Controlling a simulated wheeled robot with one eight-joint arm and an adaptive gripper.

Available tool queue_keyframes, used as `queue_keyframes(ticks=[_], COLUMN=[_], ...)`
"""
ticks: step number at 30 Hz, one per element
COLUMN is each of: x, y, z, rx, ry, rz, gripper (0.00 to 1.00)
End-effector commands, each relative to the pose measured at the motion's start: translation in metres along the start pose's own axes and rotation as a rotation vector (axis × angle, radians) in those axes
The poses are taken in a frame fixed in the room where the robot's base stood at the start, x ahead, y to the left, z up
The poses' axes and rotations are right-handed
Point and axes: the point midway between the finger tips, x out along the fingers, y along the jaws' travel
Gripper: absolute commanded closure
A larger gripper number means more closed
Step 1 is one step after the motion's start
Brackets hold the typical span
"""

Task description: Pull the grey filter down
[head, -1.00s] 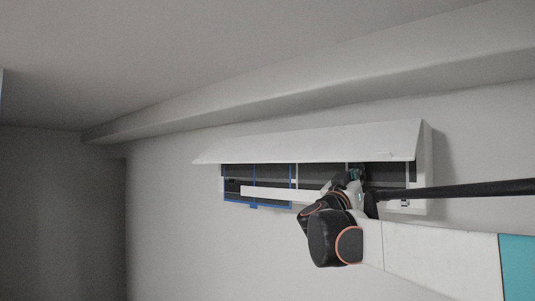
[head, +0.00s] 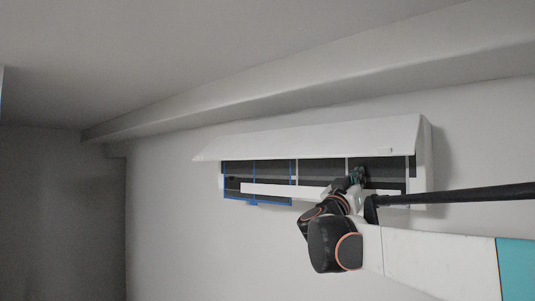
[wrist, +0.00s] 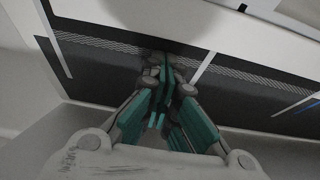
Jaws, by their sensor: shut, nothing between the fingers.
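The grey filter (head: 385,171) is the dark panel with pale grey edges in the right half of the open wall unit in the head view. In the wrist view its dark surface (wrist: 100,72) lies between two pale ribs. My gripper (head: 358,173) is in front of this panel in the head view, with its teal fingers together and nothing between them. In the wrist view my gripper (wrist: 167,68) points at the panel, its fingertips at or very near the surface. I cannot tell whether they touch. My gripper and wrist hide part of the filter's lower edge.
The unit's white front cover (head: 310,139) is raised above the opening. A blue-framed filter (head: 254,182) fills the left half. A white horizontal bar (head: 280,190) crosses the lower opening. The wall (head: 190,230) below and left of the unit is bare.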

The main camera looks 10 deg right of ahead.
Motion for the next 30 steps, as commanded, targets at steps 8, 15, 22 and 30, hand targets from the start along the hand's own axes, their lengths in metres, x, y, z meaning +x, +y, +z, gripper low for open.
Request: queue_keyframes(ticks=[8,15,22,30], x=[-0.001,-0.003,-0.005,-0.008], y=[-0.001,-0.001,-0.001,0.0], z=[0.007,0.013,0.018,0.025], rx=[0.0,0.0,0.0,0.002], ry=[-0.001,-0.001,-0.001,-0.003], rz=[0.0,0.0,0.0,0.001], gripper=[1.0,1.0,1.0,1.0])
